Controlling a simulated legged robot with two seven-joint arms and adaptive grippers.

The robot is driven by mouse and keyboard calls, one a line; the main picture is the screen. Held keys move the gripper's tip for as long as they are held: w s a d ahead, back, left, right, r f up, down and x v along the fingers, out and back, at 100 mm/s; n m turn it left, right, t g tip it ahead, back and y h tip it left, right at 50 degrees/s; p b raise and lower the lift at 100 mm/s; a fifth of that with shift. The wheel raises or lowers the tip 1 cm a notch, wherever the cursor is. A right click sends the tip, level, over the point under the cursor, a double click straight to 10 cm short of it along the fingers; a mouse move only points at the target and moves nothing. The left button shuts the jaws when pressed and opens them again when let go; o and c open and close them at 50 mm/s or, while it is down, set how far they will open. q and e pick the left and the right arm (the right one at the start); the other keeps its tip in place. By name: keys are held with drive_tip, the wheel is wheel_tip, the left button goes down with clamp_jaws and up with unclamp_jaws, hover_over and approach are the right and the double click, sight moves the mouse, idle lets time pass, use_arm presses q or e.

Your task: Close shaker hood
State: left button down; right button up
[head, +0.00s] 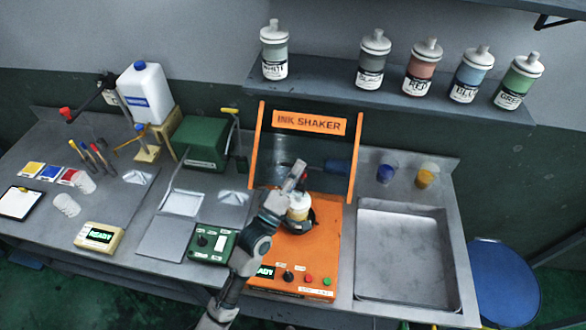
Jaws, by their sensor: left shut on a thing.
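The orange ink shaker (325,238) stands on the worktop in the middle of the head view. Its hood (310,123), an orange frame lettered INK SHAKER with a clear pane, stands raised at the back. A white container with a yellowish band (299,212) sits upright in the dark round holder of the shaker. My left gripper (297,175) reaches in from the front left, below the hood label. It is shut at the top of the container, and its fingers partly hide the contact. My right gripper is not in view.
Several ink bottles (420,68) stand on the shelf (400,97) above. A steel sink (408,255) lies to the right, with two small cups (424,178) behind it. A green machine (205,143) and a green control box (212,245) stand to the left.

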use_arm(q)
drive_tip(key=shift+s+d+f, duration=0.1)
drive_tip(key=shift+d+f, duration=0.15)
drive_tip(key=shift+d, duration=0.05)
drive_tip(key=c, duration=1.4)
unclamp_jaws()
drive_tip(key=shift+d, duration=0.1)
drive_tip(key=shift+o, duration=1)
drive_tip(key=shift+d, duration=0.6)
drive_tip(key=v, duration=1.1)
drive_tip(key=shift+s, duration=0.25)
